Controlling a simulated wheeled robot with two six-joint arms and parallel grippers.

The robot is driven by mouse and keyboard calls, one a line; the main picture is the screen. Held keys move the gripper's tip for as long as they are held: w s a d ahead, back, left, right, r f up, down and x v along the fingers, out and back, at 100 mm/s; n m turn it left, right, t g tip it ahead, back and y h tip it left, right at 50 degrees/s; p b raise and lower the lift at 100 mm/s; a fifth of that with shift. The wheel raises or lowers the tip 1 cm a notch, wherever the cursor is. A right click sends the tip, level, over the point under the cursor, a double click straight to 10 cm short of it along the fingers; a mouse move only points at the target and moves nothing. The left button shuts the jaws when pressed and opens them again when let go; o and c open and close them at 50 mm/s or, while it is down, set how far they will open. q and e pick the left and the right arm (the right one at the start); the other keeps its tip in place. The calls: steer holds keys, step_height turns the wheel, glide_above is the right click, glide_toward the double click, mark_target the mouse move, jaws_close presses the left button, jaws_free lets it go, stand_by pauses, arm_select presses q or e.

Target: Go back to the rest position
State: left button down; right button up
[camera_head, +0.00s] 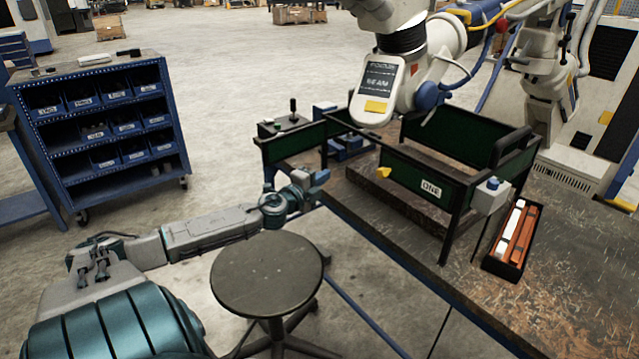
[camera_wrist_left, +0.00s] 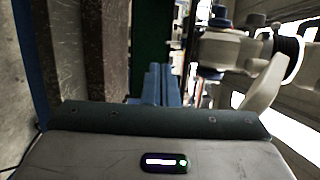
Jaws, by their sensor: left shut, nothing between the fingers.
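My left arm reaches in from the lower left in the head view, past the stool. Its gripper (camera_head: 312,180) is small in the picture, at the left edge of the workbench, by the green-panelled frame (camera_head: 413,172). It is shut and holds nothing. The left wrist view shows the dark edge and grey casing of my wrist along the bottom, with blue upright pieces (camera_wrist_left: 160,86) beyond it. My right gripper is not in view.
A round dark stool (camera_head: 268,275) stands close to my left forearm. The workbench (camera_head: 575,265) carries a black tray (camera_head: 489,264) with white and orange bars. A blue bin rack (camera_head: 100,130) stands at the left. Open floor (camera_head: 240,90) lies between the rack and bench.

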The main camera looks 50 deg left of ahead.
arm_select(q)
steer(key=shift+s+a+r, duration=0.1)
steer(key=shift+s+a, duration=0.15)
steer(key=shift+s, duration=0.1)
